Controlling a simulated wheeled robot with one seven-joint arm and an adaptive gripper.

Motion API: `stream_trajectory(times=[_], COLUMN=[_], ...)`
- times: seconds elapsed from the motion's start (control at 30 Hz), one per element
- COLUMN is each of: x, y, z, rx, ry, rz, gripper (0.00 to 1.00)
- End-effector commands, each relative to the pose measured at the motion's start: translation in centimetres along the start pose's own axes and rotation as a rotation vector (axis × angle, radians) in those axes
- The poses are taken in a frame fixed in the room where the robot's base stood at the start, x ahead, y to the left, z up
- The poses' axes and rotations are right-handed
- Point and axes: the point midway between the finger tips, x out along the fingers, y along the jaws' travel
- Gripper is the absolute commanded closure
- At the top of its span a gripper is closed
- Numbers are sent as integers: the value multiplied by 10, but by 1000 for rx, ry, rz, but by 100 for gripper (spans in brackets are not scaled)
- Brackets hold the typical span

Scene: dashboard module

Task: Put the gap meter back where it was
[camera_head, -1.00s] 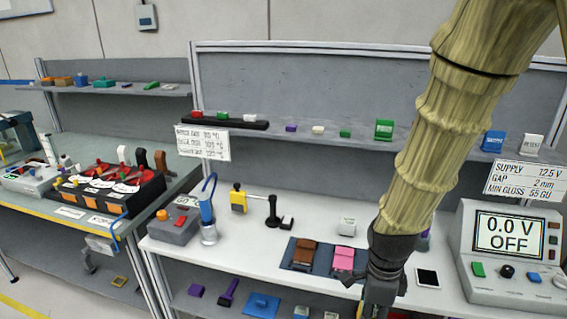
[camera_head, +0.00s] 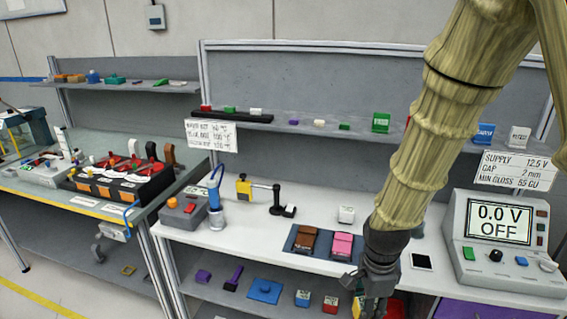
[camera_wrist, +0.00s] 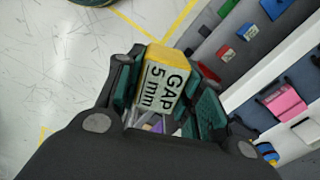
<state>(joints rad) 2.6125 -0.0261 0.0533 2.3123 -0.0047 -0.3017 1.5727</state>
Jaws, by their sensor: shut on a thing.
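The gap meter (camera_wrist: 160,82) is a yellow block with a pale face reading "GAP 5 mm", seen in the wrist view. My gripper (camera_wrist: 165,92) is shut on it, with a dark green finger pad on each side. In the head view my gripper (camera_head: 377,292) hangs low in front of the white bench's front edge, beside the lower shelf. The meter is mostly hidden there by the gripper.
The white bench (camera_head: 400,278) holds a brown and a pink block on a blue mat (camera_head: 291,238), a black phone-like slab (camera_head: 421,261) and a display console (camera_head: 500,238). Small blocks, including a blue one (camera_head: 264,290), lie on the lower shelf. Floor lies in front.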

Motion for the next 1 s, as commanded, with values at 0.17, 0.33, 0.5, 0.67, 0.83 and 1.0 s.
stream_trajectory(times=[0.17, 0.33, 0.5, 0.67, 0.83, 1.0], x=[10, 22, 34, 46, 59, 68], y=[-20, -42, -64, -84, -103, -117], z=[2, 4, 6, 7, 8, 8], rx=[-215, -475, -735, -978, -1220, -1401], ry=[-2, -4, -4, -4, -1, 2], rz=[2, 3, 1, 1, 1, 0], gripper=[95, 95, 95, 95, 95, 95])
